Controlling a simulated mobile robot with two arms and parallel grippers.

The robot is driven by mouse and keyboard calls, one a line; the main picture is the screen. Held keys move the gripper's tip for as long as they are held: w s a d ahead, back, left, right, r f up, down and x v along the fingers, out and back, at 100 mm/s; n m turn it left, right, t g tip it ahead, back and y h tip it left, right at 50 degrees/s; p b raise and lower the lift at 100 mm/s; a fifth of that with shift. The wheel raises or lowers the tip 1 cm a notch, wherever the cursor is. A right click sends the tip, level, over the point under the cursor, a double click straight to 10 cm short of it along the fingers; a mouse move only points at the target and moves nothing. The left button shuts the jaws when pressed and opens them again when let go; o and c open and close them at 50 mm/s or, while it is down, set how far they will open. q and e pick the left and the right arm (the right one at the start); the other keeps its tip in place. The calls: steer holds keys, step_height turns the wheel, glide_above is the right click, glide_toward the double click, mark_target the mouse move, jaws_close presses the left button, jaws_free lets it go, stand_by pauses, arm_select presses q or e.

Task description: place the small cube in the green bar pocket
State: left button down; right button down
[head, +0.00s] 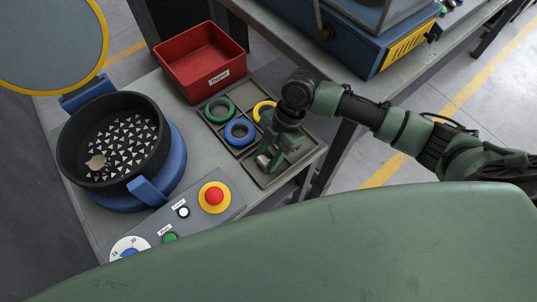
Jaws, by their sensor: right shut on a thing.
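My right gripper (268,163) reaches down over the front right compartment of a grey divided tray (246,87). It is shut on a small pale piece (262,159), likely the small cube; the fingers and wrist hide much of it. Whether the piece touches the tray floor cannot be told. A green ring (210,112), a blue ring (231,135) and a partly covered yellow ring (257,109) lie in other compartments of the tray. I cannot make out a green bar or its pocket; the green parts by the gripper are hard to separate from it. My left gripper is out of view.
A red bin (184,77) stands behind the tray. A round black bowl feeder (72,150) on a blue base fills the table's left. A control panel with a red button (214,196) lies in front. A blue machine (370,50) stands at the back right.

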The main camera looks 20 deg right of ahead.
steer(key=c, duration=0.9)
jaws_free()
steer(key=shift+f, duration=0.1)
steer(key=v, duration=1.2)
steer(key=shift+w+a+p, duration=0.1)
steer(key=shift+p, duration=0.2)
